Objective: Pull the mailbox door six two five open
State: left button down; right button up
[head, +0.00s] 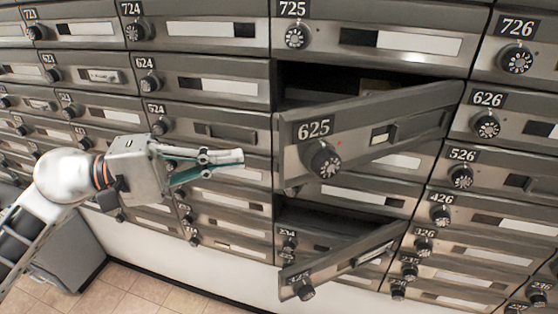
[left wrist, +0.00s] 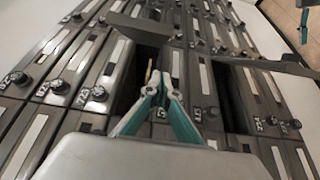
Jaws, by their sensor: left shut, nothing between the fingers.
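The mailbox door 625 (head: 365,135) is swung outward in the head view, joined at its right side. Its dial knob (head: 323,160) is on the near, free end. The dark opening of its box (head: 330,83) shows above the door. My left gripper (head: 241,158) is shut and empty, just left of the door's free end and apart from it. The left wrist view shows its teal fingers closed together (left wrist: 163,68) in front of the boxes. A small teal part at the top right of that view (left wrist: 304,24) looks like my right gripper; its jaws are unclear.
A second door (head: 340,265), lower down, also hangs open below 625. Closed mailbox doors with dials surround both, such as 725 (head: 370,40) and 626 (head: 515,122). Tiled floor (head: 135,290) shows at the lower left.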

aim_at(281, 170)
pick_arm(q)
jog(key=d+p, duration=0.1)
jog(key=d, duration=0.1)
jog(key=s+d+p, duration=0.1)
jog(key=d+p, duration=0.1)
jog(key=d, duration=0.1)
jog(key=s+d+p, duration=0.1)
jog(key=d, duration=0.2)
jog(key=shift+s+d, duration=0.15)
jog(key=shift+d, duration=0.05)
pick_arm(e)
notch_tip(281, 170, up, 6)
jog(key=w, duration=0.1)
pick_arm(q)
jog(key=shift+s+d, duration=0.1)
jog(key=shift+s, duration=0.05)
pick_arm(e)
jog(key=shift+f, duration=0.25)
